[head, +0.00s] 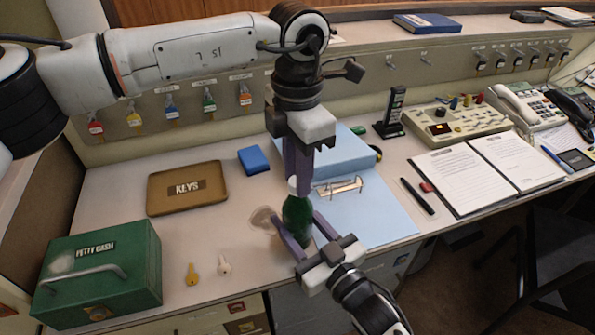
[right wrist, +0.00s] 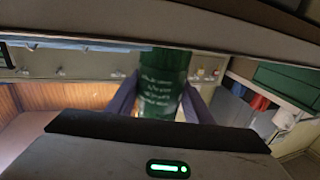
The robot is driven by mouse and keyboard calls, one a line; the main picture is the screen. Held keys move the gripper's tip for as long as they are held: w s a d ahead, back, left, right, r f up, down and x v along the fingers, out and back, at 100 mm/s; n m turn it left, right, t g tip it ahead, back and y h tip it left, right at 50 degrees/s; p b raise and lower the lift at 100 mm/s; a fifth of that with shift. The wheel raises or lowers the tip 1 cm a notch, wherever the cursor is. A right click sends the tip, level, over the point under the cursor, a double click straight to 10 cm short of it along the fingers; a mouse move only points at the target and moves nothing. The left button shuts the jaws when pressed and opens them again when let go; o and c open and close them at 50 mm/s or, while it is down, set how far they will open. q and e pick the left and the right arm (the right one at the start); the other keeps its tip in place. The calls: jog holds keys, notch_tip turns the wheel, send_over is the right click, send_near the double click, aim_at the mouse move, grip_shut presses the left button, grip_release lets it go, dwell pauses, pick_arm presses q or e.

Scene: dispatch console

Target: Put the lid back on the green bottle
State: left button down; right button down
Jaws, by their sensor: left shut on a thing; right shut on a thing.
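The green bottle (head: 297,218) stands upright near the front edge of the desk, in the middle of the head view. My right gripper (head: 296,224) is shut on its body from the front, one finger on each side. The bottle also fills the middle of the right wrist view (right wrist: 163,85), between the fingers. The white lid (head: 292,184) shows at the bottle's top, between the fingertips of my left gripper (head: 298,180), which reaches down from above and is shut on it. I cannot tell whether the lid touches the bottle's neck; the fingers partly hide it.
An open binder (head: 450,180) is at right.

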pick_arm(q)
jog(key=m, duration=0.3)
jog(key=shift+m, duration=0.3)
jog(key=c, duration=1.5)
grip_release()
jog(key=shift+r, duration=2.25)
jog(key=shift+c, duration=0.2)
